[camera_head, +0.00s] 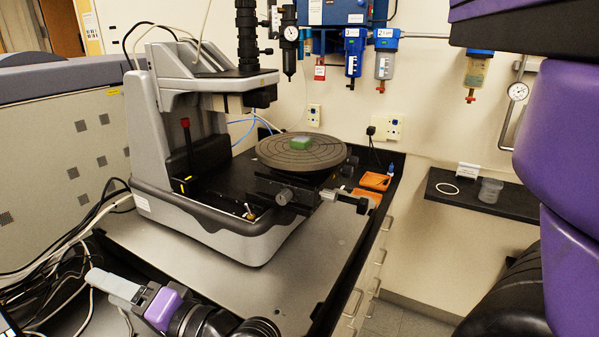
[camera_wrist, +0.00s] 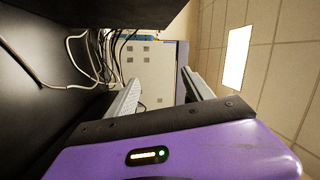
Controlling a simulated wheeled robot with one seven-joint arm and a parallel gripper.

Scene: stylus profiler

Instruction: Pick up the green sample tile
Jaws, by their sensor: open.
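The green sample tile (camera_head: 300,143) lies on the round dark stage (camera_head: 275,157) of the stylus profiler (camera_head: 205,190), a little beyond the stage's middle. My gripper (camera_head: 95,277) is low at the left front in the head view, well apart from the tile. In the wrist view my gripper (camera_wrist: 163,92) shows two grey fingers spread apart with nothing between them. The tile does not show in the wrist view.
The profiler's column and head (camera_head: 255,92) stand left of the stage. Orange trays (camera_head: 375,181) sit to its right. Cables (camera_head: 65,245) run along the left. A dark shelf (camera_head: 465,195) holds a clear cup (camera_head: 490,190).

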